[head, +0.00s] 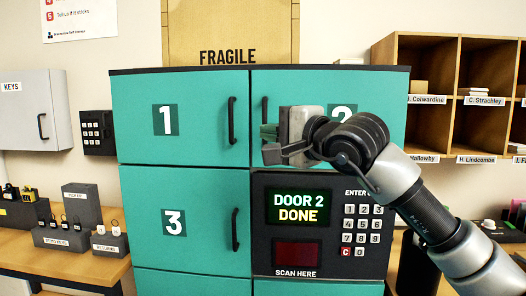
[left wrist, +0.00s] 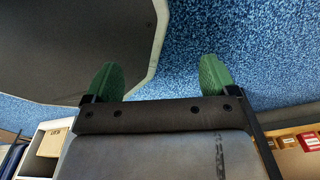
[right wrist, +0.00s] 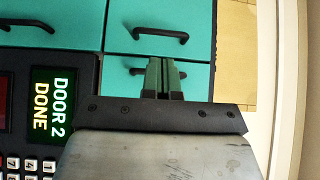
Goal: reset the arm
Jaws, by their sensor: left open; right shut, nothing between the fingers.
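My right arm comes in from the right in the head view. My right gripper (head: 268,142) is in front of door 2 (head: 380,92) of the teal locker, near that door's handle (head: 264,112), and covers part of the number. In the right wrist view its green fingers (right wrist: 164,78) are together with nothing between them, with a dark handle (right wrist: 160,34) beyond; I cannot tell if they touch the locker. My left gripper (left wrist: 158,78) shows only in the left wrist view, with its green fingers wide apart and empty above blue carpet (left wrist: 230,30).
Doors 1 (head: 190,140) and 3 (head: 180,245) look shut. A wooden bench (head: 70,268) with key blocks stands left; wooden pigeonholes (head: 430,60) stand right.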

